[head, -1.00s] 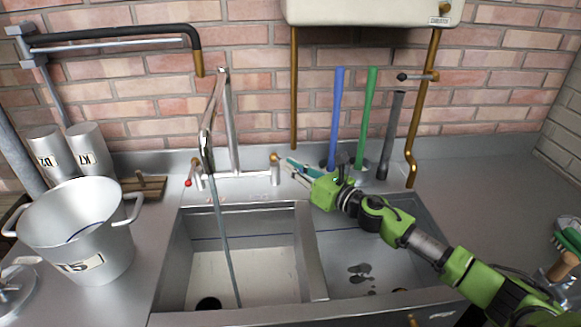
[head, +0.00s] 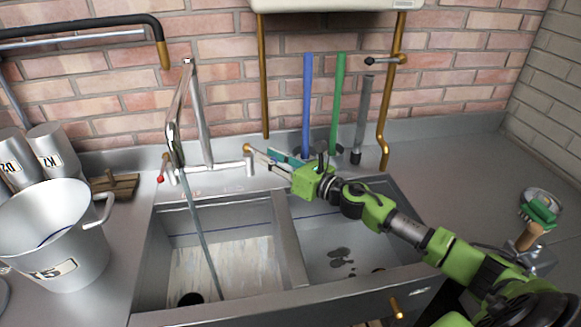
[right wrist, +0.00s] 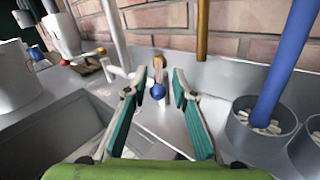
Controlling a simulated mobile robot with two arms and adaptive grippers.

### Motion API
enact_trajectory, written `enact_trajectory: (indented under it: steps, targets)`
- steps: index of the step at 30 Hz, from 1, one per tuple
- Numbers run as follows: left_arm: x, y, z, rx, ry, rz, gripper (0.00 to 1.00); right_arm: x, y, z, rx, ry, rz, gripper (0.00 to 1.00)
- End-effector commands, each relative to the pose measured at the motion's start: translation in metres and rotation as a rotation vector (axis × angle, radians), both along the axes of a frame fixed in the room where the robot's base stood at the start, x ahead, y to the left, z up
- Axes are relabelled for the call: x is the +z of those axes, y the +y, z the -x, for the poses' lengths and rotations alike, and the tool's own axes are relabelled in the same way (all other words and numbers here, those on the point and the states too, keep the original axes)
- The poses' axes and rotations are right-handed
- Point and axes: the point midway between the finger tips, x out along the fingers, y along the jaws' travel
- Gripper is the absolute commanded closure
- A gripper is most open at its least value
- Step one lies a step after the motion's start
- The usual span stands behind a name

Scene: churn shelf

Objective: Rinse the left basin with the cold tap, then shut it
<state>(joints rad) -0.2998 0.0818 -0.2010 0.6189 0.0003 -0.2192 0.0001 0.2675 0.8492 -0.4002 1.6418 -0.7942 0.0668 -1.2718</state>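The left basin (head: 250,259) has a pale floor with brownish streaks and a dark drain. A thin grey stream (head: 201,240) runs from the tall tap's spout (head: 174,148) down into it. A red knob (head: 161,179) is on the left side. My left gripper is not in view.
The right basin (head: 337,237) lies under my right arm and has dark spots. Blue (head: 307,100), green (head: 338,100) and grey (head: 363,120) handles stand upright close by the gripper. A large metal pot (head: 62,235) is at left. The right counter has free room behind a green brush (head: 540,212).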

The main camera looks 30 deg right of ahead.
Motion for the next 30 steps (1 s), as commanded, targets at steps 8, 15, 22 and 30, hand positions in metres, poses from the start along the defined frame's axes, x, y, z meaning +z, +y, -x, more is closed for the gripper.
enact_trajectory:
  steps: [8, 15, 22, 30]
  targets:
    - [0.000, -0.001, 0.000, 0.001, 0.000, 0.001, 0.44, -0.003, -0.017, 0.042, -0.001, 0.005, 0.000, 0.75]
    - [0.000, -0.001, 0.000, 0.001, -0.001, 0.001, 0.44, -0.002, -0.030, 0.074, -0.002, 0.004, 0.000, 0.75]
    - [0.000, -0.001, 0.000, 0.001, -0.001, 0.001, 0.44, -0.001, -0.038, 0.093, -0.003, 0.002, 0.000, 0.75]
    - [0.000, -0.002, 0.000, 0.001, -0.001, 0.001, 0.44, 0.000, -0.041, 0.098, -0.002, 0.001, 0.001, 0.75]
